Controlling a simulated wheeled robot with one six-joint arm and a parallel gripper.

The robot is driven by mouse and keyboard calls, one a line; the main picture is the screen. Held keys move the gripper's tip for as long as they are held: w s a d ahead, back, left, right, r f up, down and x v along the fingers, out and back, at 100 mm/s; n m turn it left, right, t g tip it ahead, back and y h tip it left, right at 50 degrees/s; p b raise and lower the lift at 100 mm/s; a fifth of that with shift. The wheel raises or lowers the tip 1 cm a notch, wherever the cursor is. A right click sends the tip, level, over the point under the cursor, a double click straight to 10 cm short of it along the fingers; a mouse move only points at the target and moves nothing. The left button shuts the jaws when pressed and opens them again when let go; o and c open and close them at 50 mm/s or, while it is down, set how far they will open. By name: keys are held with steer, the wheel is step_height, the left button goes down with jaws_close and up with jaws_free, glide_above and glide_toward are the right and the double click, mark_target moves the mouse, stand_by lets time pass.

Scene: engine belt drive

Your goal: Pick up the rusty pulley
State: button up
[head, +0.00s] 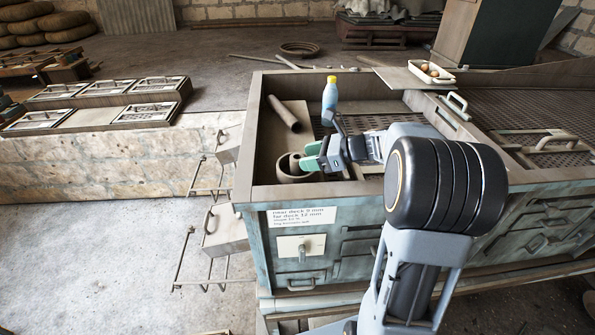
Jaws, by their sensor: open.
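The rusty pulley (286,175), a brown round ring-like part, sits in the near left corner of the recessed top of the workbench (253,140). My gripper (312,158) reaches in from the right, with green fingertips at the pulley's right side. It is open. The fingertips overlap the pulley's right edge in the picture; I cannot tell whether they touch it or straddle its rim. The gripper hides part of the pulley's right side.
A brown tube (284,114) lies behind the pulley. A blue bottle with a yellow cap (329,98) stands beyond my gripper. Raised walls surround the recess. A white tray (449,77) with small round items sits at the back right.

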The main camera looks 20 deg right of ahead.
mark_target(289, 171)
steer(key=shift+x, duration=1.55)
steer(key=shift+c, duration=0.4)
jaws_close()
steer(key=shift+r, duration=0.15)
